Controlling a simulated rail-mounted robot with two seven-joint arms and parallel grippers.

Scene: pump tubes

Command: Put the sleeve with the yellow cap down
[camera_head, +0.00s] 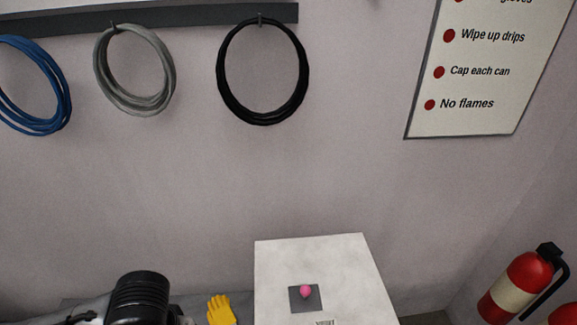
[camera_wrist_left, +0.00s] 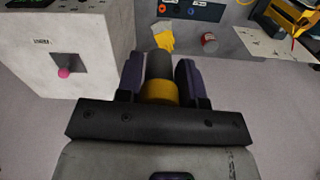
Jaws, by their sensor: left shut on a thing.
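My left gripper (camera_wrist_left: 160,78) shows in the left wrist view, its two dark purple fingers on either side of the sleeve. The sleeve is a dark grey cylinder (camera_wrist_left: 160,64) with a yellow cap (camera_wrist_left: 160,90) at the end nearer my palm. The gripper is shut on it. The cap is partly hidden behind the gripper's black crossbar. I cannot tell from this view whether the sleeve touches anything below. The sleeve cannot be made out in the head view. My right gripper is in neither view.
A white block (camera_head: 325,260) has a dark square recess with a pink ball (camera_head: 305,291); it stands left in the wrist view (camera_wrist_left: 100,28). A yellow glove (camera_head: 220,311) lies beside it. A fire extinguisher (camera_head: 518,284) is at right. Coiled hoses, including a black one (camera_head: 220,75), hang on the wall.

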